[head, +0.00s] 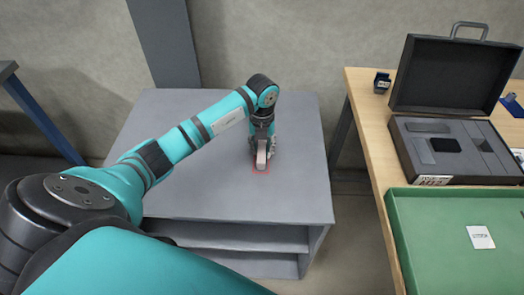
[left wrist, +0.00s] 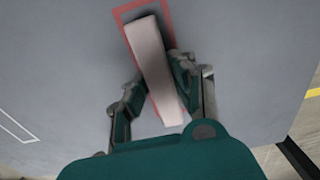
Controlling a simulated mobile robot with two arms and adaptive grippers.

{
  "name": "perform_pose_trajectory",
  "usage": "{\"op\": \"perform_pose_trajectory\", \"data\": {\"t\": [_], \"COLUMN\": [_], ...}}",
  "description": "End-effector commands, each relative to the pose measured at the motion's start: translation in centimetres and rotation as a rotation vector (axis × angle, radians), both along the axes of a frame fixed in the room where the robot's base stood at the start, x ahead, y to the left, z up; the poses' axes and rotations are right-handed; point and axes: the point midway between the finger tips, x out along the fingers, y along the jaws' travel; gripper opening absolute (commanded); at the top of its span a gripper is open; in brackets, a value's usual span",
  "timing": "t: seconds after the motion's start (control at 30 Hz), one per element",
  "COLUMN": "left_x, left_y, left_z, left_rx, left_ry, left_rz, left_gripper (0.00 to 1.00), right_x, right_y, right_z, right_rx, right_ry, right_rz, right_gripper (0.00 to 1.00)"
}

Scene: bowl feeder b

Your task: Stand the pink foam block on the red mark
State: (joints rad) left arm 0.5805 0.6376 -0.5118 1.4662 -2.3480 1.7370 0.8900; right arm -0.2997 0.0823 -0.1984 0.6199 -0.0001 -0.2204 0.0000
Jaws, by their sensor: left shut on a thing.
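The pink foam block (left wrist: 153,65) is pale pink and long. In the left wrist view it lies between the two fingers of my left gripper (left wrist: 155,92), which is shut on it. In the head view the block (head: 261,160) shows below the gripper (head: 258,147), over the grey table top. The red mark (left wrist: 125,13) is a red rectangular outline, and the block's far end is inside it, turned slightly against its sides. The mark also shows in the head view (head: 262,173). I cannot tell whether the block touches the surface. My right gripper is not in view.
The grey table (head: 180,195) is otherwise clear around the block. A white outline (left wrist: 15,127) is on it in the left wrist view. At the right, a wooden table (head: 365,110) holds an open black case (head: 440,178) and a green tray (head: 400,225).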

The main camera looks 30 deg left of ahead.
Motion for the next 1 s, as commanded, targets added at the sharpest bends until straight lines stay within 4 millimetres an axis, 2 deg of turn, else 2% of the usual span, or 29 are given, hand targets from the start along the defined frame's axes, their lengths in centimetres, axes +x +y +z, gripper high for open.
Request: {"op": "perform_pose_trajectory", "data": {"t": [0.3,0.33,0.5,0.83,1.0], "left_x": [0.1,0.1,0.1,0.1,0.2], "left_y": [0.0,0.0,0.0,0.0,0.1], "left_z": [-0.2,-0.1,-0.1,0.5,3.2], "left_rx": [0.001,0.000,0.000,0.001,0.002], "left_ry": [-0.002,-0.002,-0.002,-0.003,-0.007], "left_rz": [0.000,0.000,0.000,0.000,-0.001], "left_gripper": [0.02,0.28,0.47,0.47,0.47], "right_x": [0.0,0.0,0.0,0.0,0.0], "right_y": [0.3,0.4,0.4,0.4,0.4], "right_z": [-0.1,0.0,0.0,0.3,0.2], "right_rx": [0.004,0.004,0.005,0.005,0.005], "right_ry": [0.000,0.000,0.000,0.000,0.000], "right_rz": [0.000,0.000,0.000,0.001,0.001], "right_gripper": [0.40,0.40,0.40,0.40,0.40]}}
